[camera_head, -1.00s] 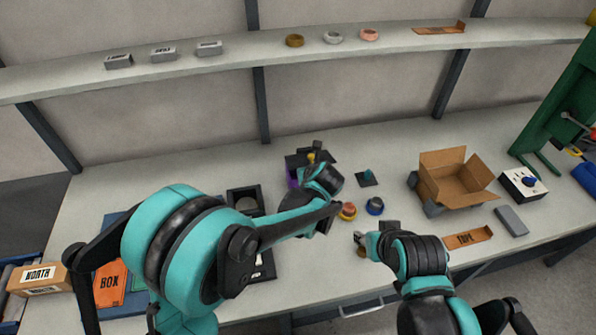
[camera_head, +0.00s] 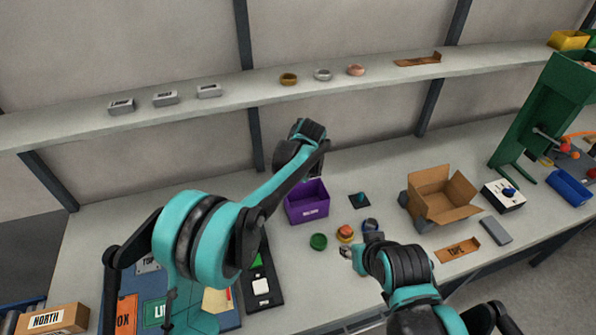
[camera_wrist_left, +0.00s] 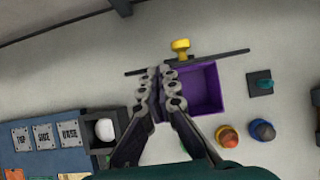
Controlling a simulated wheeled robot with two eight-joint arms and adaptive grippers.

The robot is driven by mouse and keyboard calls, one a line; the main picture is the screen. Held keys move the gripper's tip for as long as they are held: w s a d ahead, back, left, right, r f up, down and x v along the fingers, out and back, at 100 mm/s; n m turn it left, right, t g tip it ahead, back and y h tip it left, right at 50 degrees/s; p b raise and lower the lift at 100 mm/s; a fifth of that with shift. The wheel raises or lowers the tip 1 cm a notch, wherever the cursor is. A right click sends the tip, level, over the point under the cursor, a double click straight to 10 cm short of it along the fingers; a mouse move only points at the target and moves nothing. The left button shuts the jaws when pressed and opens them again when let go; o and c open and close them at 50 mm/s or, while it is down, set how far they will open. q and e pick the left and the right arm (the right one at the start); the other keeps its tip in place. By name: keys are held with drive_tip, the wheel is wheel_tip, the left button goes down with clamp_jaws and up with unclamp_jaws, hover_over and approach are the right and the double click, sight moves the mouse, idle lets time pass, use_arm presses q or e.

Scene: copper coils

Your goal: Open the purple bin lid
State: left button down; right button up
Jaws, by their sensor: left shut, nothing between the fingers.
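The purple bin (camera_head: 307,207) stands on the table with its inside open to view; its inside also shows in the wrist view (camera_wrist_left: 207,88). A thin dark lid (camera_wrist_left: 228,54) with a yellow knob (camera_wrist_left: 181,47) on its far side stands nearly edge-on at the bin's back in the wrist view. In the head view my arm mostly hides the lid. My left gripper (camera_wrist_left: 163,76) is shut and empty, above the bin's left side. My right gripper (camera_head: 348,252) hangs low over the table, right of the bin; its finger gap is unclear.
A green ring (camera_head: 319,241), an orange-red piece (camera_head: 345,232) and a blue ring (camera_head: 370,225) lie before the bin. A dark plate with a teal peg (camera_head: 360,199) is right of it. An open cardboard box (camera_head: 438,208) stands farther right.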

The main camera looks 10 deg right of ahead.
use_arm(q)
drive_tip(key=w+a, duration=0.1)
drive_tip(key=w, duration=0.6)
drive_tip(key=shift+a+p, duration=0.2)
drive_tip(key=shift+p, duration=0.1)
drive_tip(key=shift+w, duration=0.15)
